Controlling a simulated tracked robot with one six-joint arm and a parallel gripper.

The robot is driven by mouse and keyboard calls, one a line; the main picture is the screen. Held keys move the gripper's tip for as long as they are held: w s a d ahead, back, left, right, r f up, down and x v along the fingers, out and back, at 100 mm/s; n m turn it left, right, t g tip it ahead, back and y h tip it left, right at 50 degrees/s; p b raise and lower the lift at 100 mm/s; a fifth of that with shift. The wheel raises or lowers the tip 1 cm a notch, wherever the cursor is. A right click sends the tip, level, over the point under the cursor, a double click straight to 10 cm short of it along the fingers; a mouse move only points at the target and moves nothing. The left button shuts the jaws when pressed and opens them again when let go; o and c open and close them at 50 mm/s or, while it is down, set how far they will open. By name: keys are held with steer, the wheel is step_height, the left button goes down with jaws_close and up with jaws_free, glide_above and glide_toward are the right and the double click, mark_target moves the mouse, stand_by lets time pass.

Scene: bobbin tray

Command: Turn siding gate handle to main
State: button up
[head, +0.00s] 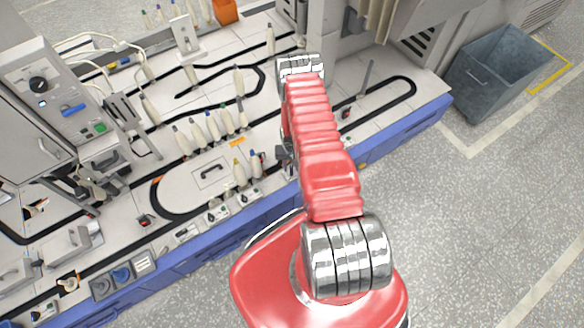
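No part can be picked out for sure as the siding gate handle. Small red-and-black fittings sit on the track table: one at the left end of the front oval track (146,220), one right of my arm (346,113). A blue lever (73,109) is on the grey control cabinet at the left. My red arm rises from the base and reaches over the table. Dark parts that look like my gripper (284,155) show at the arm's left edge, over the table's front. The arm hides most of them, so fingers and any contact cannot be made out.
The table (190,262) carries black track loops and several cream bobbins (212,128). A black handle (211,172) lies inside the front loop. An orange box (224,11) is at the back. A grey bin (494,75) stands on the right floor, which is otherwise clear.

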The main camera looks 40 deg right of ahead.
steer(key=shift+f, duration=0.8)
steer(key=shift+c, duration=0.2)
jaws_close()
steer(key=shift+d, duration=0.25)
steer(key=shift+a, duration=0.15)
